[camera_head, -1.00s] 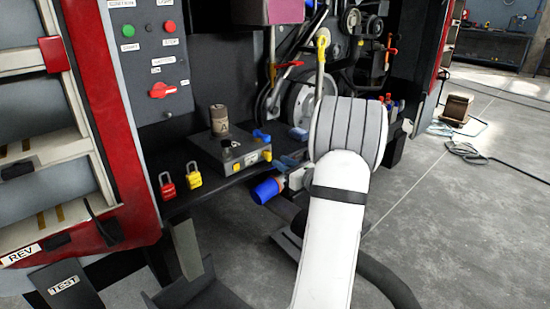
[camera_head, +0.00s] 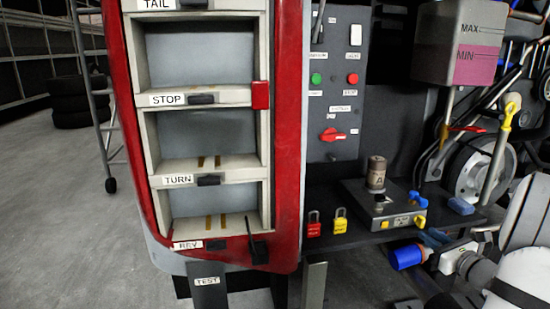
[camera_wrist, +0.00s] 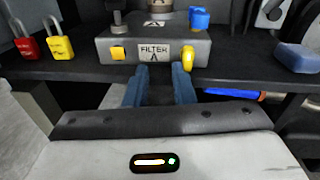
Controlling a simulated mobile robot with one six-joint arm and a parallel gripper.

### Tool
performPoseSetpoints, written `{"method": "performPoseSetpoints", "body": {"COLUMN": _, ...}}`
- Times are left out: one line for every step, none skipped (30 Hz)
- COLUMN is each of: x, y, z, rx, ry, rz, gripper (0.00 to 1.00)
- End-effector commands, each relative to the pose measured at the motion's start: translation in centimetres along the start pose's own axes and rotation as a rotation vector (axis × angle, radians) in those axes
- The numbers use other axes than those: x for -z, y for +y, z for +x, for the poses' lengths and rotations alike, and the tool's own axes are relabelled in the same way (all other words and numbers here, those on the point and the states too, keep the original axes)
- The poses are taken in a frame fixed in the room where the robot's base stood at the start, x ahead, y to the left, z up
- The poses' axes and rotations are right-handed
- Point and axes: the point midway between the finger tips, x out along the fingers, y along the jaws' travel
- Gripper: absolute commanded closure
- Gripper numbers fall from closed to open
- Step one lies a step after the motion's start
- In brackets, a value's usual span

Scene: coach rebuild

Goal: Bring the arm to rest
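My gripper (camera_wrist: 159,75) shows in the wrist view as two blue fingers, apart, with nothing held between them. Its fingertips are just in front of and below the grey box labelled FILTER A (camera_wrist: 153,50), and contact cannot be told. The grey box (camera_head: 385,208) stands on the dark shelf with a brown canister (camera_head: 376,172) on top.
A blue cylinder (camera_head: 407,256) sticks out below the shelf. A red-framed rack (camera_head: 290,120) with labelled compartments stands left of it. The floor at far left (camera_head: 70,220) is clear.

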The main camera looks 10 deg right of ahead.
Motion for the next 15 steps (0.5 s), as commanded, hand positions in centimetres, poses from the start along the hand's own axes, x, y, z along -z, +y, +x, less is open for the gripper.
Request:
{"method": "performPoseSetpoints", "body": {"x": -2.5, "y": 2.4, "z": 0.9, "rx": -0.071, "ry": 0.021, "rz": -0.046, "gripper": 0.77}}
{"method": "performPoseSetpoints", "body": {"x": -3.5, "y": 4.1, "z": 1.4, "rx": -0.121, "ry": 0.039, "rz": -0.081, "gripper": 0.77}}
{"method": "performPoseSetpoints", "body": {"x": -5.0, "y": 6.6, "z": 2.0, "rx": -0.197, "ry": 0.064, "rz": -0.134, "gripper": 0.77}}
{"method": "performPoseSetpoints", "body": {"x": -6.0, "y": 8.7, "z": 2.4, "rx": -0.259, "ry": 0.085, "rz": -0.179, "gripper": 0.77}}
{"method": "performPoseSetpoints", "body": {"x": -7.1, "y": 10.8, "z": 2.6, "rx": -0.323, "ry": 0.106, "rz": -0.23, "gripper": 0.77}}
{"method": "performPoseSetpoints", "body": {"x": -8.4, "y": 13.7, "z": 2.6, "rx": -0.412, "ry": 0.132, "rz": -0.3, "gripper": 0.77}}
{"method": "performPoseSetpoints", "body": {"x": -9.4, "y": 15.8, "z": 2.5, "rx": -0.479, "ry": 0.151, "rz": -0.357, "gripper": 0.77}}
{"method": "performPoseSetpoints", "body": {"x": -10.4, "y": 17.9, "z": 2.3, "rx": -0.548, "ry": 0.168, "rz": -0.418, "gripper": 0.77}}
{"method": "performPoseSetpoints", "body": {"x": -11.6, "y": 20.8, "z": 1.7, "rx": -0.644, "ry": 0.191, "rz": -0.505, "gripper": 0.77}}
{"method": "performPoseSetpoints", "body": {"x": -12.6, "y": 22.8, "z": 1.1, "rx": -0.717, "ry": 0.206, "rz": -0.577, "gripper": 0.77}}
{"method": "performPoseSetpoints", "body": {"x": -13.4, "y": 24.8, "z": 0.4, "rx": -0.791, "ry": 0.22, "rz": -0.651, "gripper": 0.77}}
{"method": "performPoseSetpoints", "body": {"x": -14.5, "y": 27.1, "z": -0.7, "rx": -0.886, "ry": 0.235, "rz": -0.753, "gripper": 0.77}}
{"method": "performPoseSetpoints", "body": {"x": -15.2, "y": 28.7, "z": -1.7, "rx": -0.956, "ry": 0.244, "rz": -0.83, "gripper": 0.77}}
{"method": "performPoseSetpoints", "body": {"x": -15.9, "y": 30.1, "z": -2.7, "rx": -1.024, "ry": 0.251, "rz": -0.911, "gripper": 0.77}}
{"method": "performPoseSetpoints", "body": {"x": -16.8, "y": 31.7, "z": -4.1, "rx": -1.114, "ry": 0.257, "rz": -1.019, "gripper": 0.77}}
